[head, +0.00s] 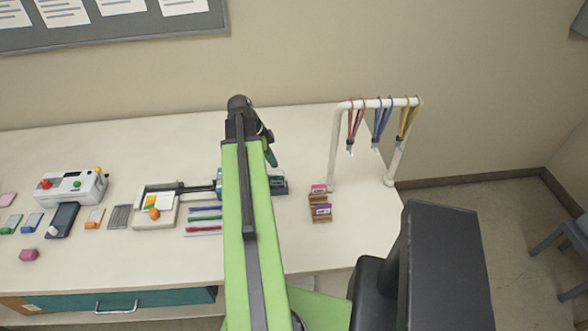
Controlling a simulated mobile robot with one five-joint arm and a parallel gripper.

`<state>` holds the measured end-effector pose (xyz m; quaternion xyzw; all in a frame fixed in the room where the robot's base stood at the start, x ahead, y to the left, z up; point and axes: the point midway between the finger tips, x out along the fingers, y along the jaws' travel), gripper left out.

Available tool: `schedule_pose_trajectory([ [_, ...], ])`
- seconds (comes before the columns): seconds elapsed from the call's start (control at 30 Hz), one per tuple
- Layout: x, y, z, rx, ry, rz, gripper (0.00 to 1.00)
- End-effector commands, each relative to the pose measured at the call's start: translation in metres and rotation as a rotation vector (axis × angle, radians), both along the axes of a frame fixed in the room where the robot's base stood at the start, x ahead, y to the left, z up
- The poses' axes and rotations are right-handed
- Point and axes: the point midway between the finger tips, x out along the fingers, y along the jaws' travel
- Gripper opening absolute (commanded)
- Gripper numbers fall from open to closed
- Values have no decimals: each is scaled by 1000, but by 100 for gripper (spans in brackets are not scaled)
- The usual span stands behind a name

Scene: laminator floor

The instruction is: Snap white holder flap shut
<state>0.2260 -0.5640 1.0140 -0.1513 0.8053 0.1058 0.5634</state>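My gripper (271,156) is dark and small at the far end of my green arm, above the back middle of the white table (130,160). I cannot tell whether its fingers are open or shut, and I see nothing clearly held in it. A teal device (279,183) stands just below the gripper in the picture, and my arm hides much of it. I cannot make out for sure a white holder or its flap. A white-framed tray (142,214) with an orange piece and a coloured card stands left of my arm.
A white machine (88,187) with coloured knobs stands at the left, near small coloured holders. Coloured strips (205,217) lie left of my arm. A brown card rack (319,213) and a white stand (337,150) with hanging lanyards are at the right. The table's front strip is mostly clear.

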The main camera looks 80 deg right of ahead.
Motion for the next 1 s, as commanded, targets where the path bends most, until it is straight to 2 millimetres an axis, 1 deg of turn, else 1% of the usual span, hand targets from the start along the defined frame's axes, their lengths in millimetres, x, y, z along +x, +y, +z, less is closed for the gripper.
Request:
schedule_pose_trajectory([
  [0.37,0,0,-1,0,0,0,0],
  [1.0,0,0,-14,0,0,1,0],
])
